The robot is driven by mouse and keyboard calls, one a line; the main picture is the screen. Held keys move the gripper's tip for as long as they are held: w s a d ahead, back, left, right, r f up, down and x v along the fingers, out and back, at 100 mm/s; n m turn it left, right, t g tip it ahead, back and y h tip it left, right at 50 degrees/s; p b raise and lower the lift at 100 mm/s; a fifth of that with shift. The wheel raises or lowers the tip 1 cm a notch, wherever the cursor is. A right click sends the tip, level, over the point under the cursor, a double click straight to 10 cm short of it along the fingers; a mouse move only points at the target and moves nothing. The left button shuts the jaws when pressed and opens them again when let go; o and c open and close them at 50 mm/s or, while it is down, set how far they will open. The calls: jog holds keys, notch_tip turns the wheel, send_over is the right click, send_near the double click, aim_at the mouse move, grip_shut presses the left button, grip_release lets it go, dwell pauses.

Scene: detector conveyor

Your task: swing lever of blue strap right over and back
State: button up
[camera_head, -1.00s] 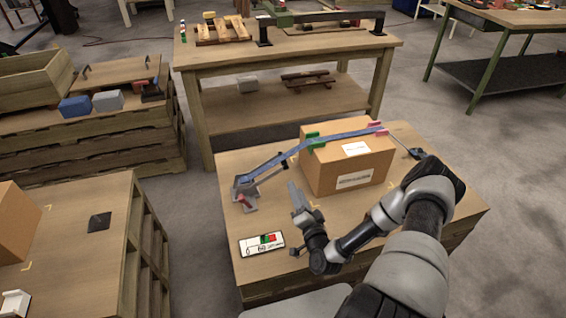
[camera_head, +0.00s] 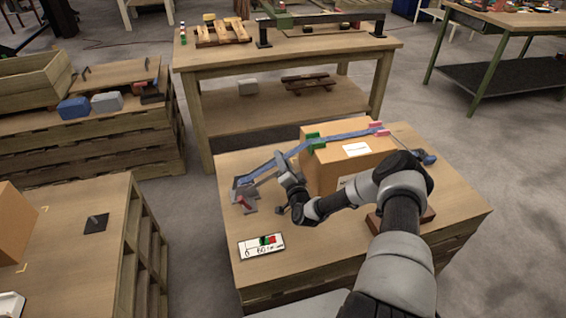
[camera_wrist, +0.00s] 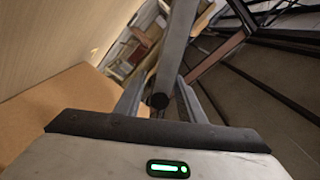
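The blue strap (camera_head: 345,136) runs over a cardboard box (camera_head: 320,172) on the near table, across green (camera_head: 313,142) and pink (camera_head: 378,129) corner pieces. Its left end comes down to a grey metal ratchet fitting (camera_head: 247,188) with a red part. My gripper (camera_head: 284,168) is just right of this fitting, beside the box's left side. In the wrist view, a grey bar (camera_wrist: 177,45) with a dark round end, apparently the lever, lies between my two fingers (camera_wrist: 160,88). The fingers lie close along both its sides; whether they press on it is unclear. My arm hides part of the box.
A white card (camera_head: 261,246) with red and green marks lies at the table's front left. A brown block (camera_head: 425,217) shows beside my arm. Another table (camera_head: 110,205) stands left and a wooden workbench (camera_head: 290,60) behind.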

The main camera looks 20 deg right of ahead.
jog(key=shift+c, duration=0.2)
grip_shut()
